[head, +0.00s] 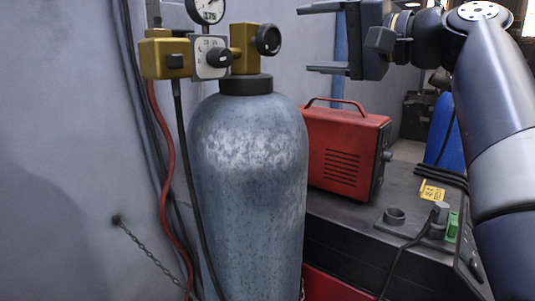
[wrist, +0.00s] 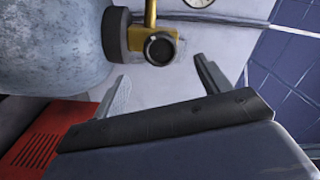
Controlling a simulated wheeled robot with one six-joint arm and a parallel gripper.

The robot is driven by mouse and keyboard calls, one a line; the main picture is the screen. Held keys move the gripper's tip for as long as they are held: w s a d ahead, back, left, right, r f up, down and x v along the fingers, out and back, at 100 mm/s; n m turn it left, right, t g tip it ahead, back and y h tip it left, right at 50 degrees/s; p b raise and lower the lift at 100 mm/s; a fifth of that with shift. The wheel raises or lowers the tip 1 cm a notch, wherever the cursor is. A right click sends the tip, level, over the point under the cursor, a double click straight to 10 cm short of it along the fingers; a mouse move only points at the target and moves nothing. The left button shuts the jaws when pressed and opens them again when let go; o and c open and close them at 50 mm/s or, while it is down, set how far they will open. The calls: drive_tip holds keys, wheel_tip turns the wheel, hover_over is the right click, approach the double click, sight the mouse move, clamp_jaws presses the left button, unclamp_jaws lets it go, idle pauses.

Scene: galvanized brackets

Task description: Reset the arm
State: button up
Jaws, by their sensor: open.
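My gripper (head: 322,37) is at the top of the head view, to the right of the gas cylinder's valve knob, with its two fingers apart and pointing left. Nothing is between the fingers. In the wrist view my gripper (wrist: 165,85) also shows its fingers spread and empty. My arm comes down the right side of the head view, bent at the top. The gripper is above and behind the red box, not touching it as far as I can see.
A blue-grey gas cylinder (head: 250,165) with a brass valve (head: 245,48) and round gauge (head: 207,9) stands against the wall. A red box (head: 340,150) with a handle sits on a dark bench (head: 345,207). A blue drum (head: 448,135) stands behind. Hoses and a chain hang along the wall.

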sight(274, 38)
drive_tip(key=p+x, duration=0.2)
drive_tip(key=x, duration=0.8)
drive_tip(key=shift+r, duration=0.15)
drive_tip(key=shift+w+m+p, duration=0.1)
drive_tip(key=shift+m+p, duration=0.2)
drive_tip(key=shift+m, duration=0.1)
drive_tip(key=shift+d+m+p, duration=0.1)
drive_tip(key=shift+m+p, duration=0.35)
drive_tip(key=shift+m, duration=0.55)
drive_tip(key=shift+m+p, duration=0.4)
drive_tip(key=shift+m, duration=0.6)
drive_tip(key=m+p, duration=0.2)
drive_tip(key=m, duration=0.3)
drive_tip(key=shift+m, duration=0.3)
drive_tip(key=m+p, duration=0.2)
drive_tip(key=m, duration=0.3)
drive_tip(key=shift+m+p, duration=0.65)
drive_tip(key=shift+m, duration=1.85)
